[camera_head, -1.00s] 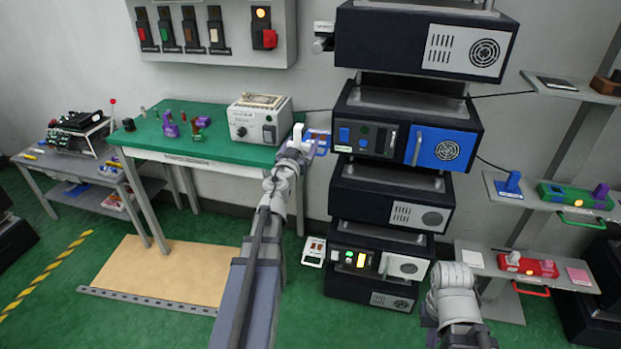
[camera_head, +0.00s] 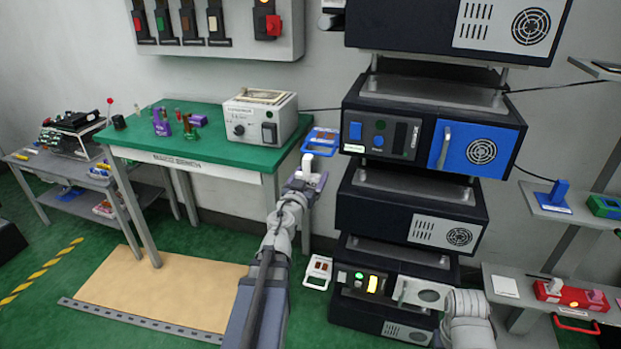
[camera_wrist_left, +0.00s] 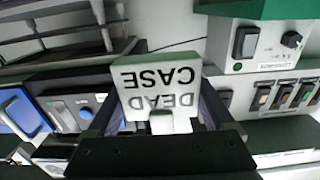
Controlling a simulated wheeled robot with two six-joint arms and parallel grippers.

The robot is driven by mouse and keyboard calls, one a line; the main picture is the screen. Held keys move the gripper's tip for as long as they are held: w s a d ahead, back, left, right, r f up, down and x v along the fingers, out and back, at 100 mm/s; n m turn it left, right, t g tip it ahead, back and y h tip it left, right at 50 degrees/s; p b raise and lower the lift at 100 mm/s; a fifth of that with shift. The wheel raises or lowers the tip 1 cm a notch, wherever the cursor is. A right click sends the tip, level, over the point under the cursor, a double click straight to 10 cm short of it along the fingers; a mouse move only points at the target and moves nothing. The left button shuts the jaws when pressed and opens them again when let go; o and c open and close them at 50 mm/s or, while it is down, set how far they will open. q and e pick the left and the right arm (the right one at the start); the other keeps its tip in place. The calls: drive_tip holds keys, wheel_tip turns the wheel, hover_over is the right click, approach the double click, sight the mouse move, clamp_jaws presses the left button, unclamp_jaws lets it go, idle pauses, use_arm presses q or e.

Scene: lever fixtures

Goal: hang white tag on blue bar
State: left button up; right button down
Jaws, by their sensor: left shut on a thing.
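My left gripper (camera_head: 306,180) is shut on a white tag, which shows in the left wrist view as a pale plate (camera_wrist_left: 160,84) reading "DEAD CASE" upside down. In the head view only a small white part of it (camera_head: 308,158) shows above the fingers. The gripper is left of the middle black unit (camera_head: 400,165) and in front of it. A blue-framed tag (camera_head: 321,141) shows just above the gripper, beside that unit. The unit has a blue door (camera_head: 480,150) with an upright handle. I cannot clearly single out the blue bar. My right gripper's fingers are not visible.
Black units are stacked above and below. A white-framed tag (camera_head: 318,270) is low beside the bottom unit. A green table (camera_head: 215,140) with a white box (camera_head: 260,117) stands left. Shelves (camera_head: 530,290) are at right.

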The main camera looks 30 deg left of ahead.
use_arm(q)
drive_tip(key=f+b+x, duration=0.1)
drive_tip(key=x, duration=0.6)
drive_tip(key=shift+w+f, duration=0.2)
drive_tip(key=shift+w, duration=0.1)
idle(0.4)
drive_tip(key=o, duration=1.1)
drive_tip(key=v, duration=0.8)
drive_tip(key=shift+a, duration=0.1)
drive_tip(key=shift+w+r, duration=0.1)
